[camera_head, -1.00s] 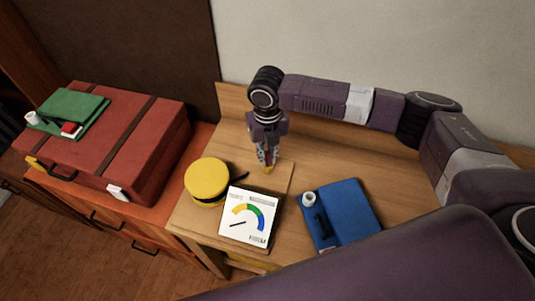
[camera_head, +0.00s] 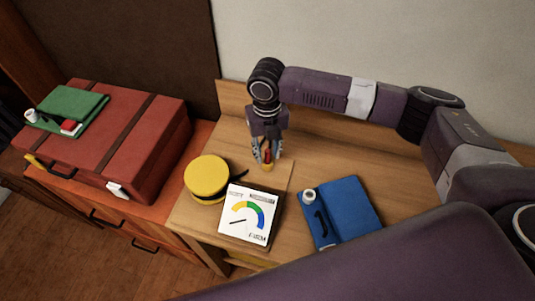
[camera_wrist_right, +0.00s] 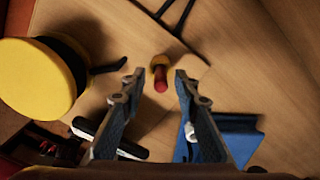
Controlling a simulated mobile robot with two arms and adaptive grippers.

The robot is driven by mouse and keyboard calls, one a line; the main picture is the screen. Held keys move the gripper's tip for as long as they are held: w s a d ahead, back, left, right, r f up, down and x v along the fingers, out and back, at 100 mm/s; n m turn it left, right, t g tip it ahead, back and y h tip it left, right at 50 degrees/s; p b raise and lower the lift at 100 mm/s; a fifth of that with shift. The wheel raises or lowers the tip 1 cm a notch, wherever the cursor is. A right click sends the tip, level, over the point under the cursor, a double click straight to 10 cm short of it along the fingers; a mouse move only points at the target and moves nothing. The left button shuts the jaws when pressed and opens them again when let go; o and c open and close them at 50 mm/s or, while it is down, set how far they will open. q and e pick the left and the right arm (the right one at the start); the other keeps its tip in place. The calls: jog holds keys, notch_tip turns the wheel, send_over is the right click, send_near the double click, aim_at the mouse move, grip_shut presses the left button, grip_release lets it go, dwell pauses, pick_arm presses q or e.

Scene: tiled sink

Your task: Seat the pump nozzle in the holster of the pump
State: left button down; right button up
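A small upright piece with a red top and yellow base (camera_head: 267,167) stands on the wooden desk; I cannot tell if it is the nozzle. My right gripper (camera_head: 267,155) points down over it, fingers apart on either side. In the right wrist view the red top (camera_wrist_right: 161,82) shows between the open fingertips (camera_wrist_right: 155,80), touching neither. A blue case (camera_head: 350,205) with a white cylinder (camera_head: 310,195) and a black curved handle lies right of it; no pump or holster is clearly recognisable. My left gripper is out of view.
A yellow round can (camera_head: 206,178) with a black band and dark projecting lever stands left of the gripper. A white gauge panel (camera_head: 247,214) is in front. A red suitcase (camera_head: 120,140) with a green case (camera_head: 72,107) on top is at left. Desk behind the gripper is clear.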

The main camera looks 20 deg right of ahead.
notch_tip(320, 180, up, 10)
jog(key=b, duration=0.2)
jog(key=shift+f+b, duration=0.15)
jog(key=shift+b, duration=0.15)
jog(key=shift+r, duration=0.55)
